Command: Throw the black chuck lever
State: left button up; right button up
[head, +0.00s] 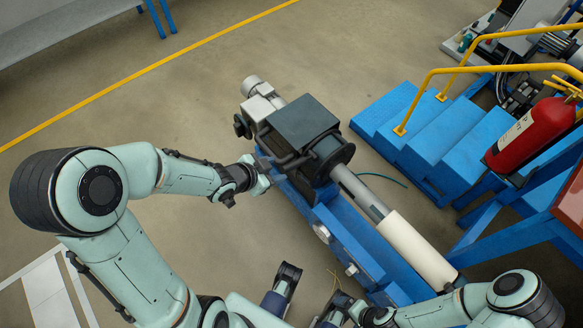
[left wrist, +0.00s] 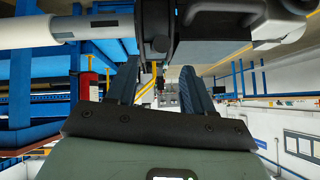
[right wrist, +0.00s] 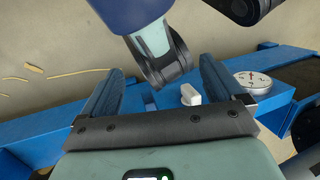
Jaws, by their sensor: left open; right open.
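The winder's dark headstock (head: 303,122) sits on a blue beam. A dark bar that looks like the black chuck lever (head: 291,161) shows low on its near side, beside my left gripper (head: 264,177). My left gripper is open, its fingertips close to the bar; I cannot tell whether they touch it. In the left wrist view the open fingers (left wrist: 156,80) point toward the dark headstock (left wrist: 158,25), with nothing clearly between them. My right gripper (right wrist: 160,80) is open and empty above the blue beam (right wrist: 50,125), at the bottom of the head view.
A steel shaft with a white roll (head: 418,250) runs from the headstock toward the lower right. Blue steps (head: 440,125) with yellow rails and a red extinguisher (head: 525,132) stand to the right. A round gauge (right wrist: 252,80) is beside my right finger.

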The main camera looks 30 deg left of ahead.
aim_at(286, 167)
pick_arm(q)
jog(key=b+x, duration=0.4)
jog(key=x, duration=0.5)
jog(key=shift+f, duration=0.1)
jog(key=shift+w+d+f, duration=0.1)
jog(key=shift+w+f, duration=0.15)
jog(key=shift+w, duration=0.05)
pick_arm(e)
jog(key=w+d+f+t+h, duration=0.1)
jog(key=w+d+f+t, duration=0.1)
jog(key=w+f, duration=0.4)
jog(key=shift+w+d+m+t, duration=0.3)
jog(key=shift+w+d, duration=0.4)
jog(key=shift+w, duration=0.1)
jog(key=shift+f, duration=0.1)
pick_arm(q)
grip_shut()
